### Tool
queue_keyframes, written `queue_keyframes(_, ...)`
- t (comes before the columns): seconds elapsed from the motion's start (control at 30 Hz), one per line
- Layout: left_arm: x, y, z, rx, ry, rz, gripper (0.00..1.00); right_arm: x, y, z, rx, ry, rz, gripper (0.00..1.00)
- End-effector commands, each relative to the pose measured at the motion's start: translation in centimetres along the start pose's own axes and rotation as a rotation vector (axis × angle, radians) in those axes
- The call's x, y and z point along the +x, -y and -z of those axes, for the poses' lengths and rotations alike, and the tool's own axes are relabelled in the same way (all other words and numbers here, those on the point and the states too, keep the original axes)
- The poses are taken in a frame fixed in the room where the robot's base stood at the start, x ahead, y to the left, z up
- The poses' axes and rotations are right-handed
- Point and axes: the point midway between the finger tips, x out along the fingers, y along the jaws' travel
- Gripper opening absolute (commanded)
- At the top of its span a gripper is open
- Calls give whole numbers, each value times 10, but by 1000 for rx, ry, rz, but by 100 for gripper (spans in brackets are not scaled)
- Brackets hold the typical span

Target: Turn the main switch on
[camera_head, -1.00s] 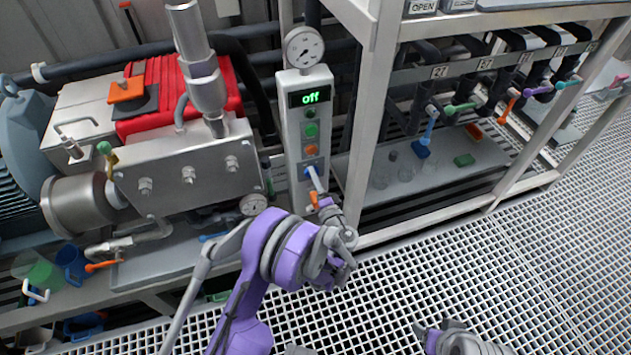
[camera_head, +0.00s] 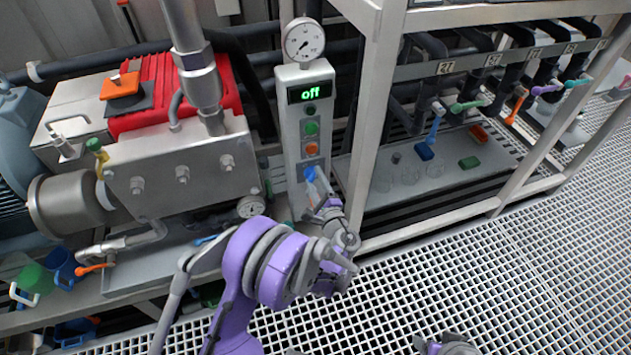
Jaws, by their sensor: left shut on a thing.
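A pale control box (camera_head: 293,150) stands upright in the middle, with a lit display (camera_head: 311,93) reading "off" in green. Below it are a dark button, a green button (camera_head: 311,128) and an orange button (camera_head: 310,149). The blue main switch (camera_head: 309,173) is lowest on the box front and partly hidden by my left gripper. My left gripper (camera_head: 318,187) reaches up to it from below and is shut on it. My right gripper (camera_head: 447,345) is low at the bottom edge, mostly cut off, and its jaws cannot be made out.
A red and steel pump (camera_head: 180,170) stands left of the box, with a gauge (camera_head: 304,39) above the box. A metal frame post (camera_head: 366,120) rises close to its right. Valves with coloured handles hang beyond it.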

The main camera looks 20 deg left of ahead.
Motion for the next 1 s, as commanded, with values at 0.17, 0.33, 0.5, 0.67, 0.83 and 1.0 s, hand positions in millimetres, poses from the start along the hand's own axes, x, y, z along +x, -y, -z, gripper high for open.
queue_keyframes(0.17, -1, 0, 1, 25, -1, -1, 2, 2, 0, 0, 0, 1, 0, 68)
queue_keyframes(0.33, -1, 0, 0, 30, -1, -1, 2, 2, 0, 0, 0, 1, 0, 68)
queue_keyframes(0.5, -1, 0, 0, 30, -1, -1, 2, 2, 0, 0, 0, 1, 0, 68)
queue_keyframes(0.67, -1, 0, 0, 30, -1, 0, 75, 2, 0, 0, 0, 1, 0, 68)
queue_keyframes(0.83, 0, 0, 0, 30, -1, 0, 88, 2, 0, 0, 0, 1, 0, 68)
queue_keyframes(1.0, -1, 0, 0, 29, 0, 0, 88, 2, 0, 0, 0, 0, 0, 68)
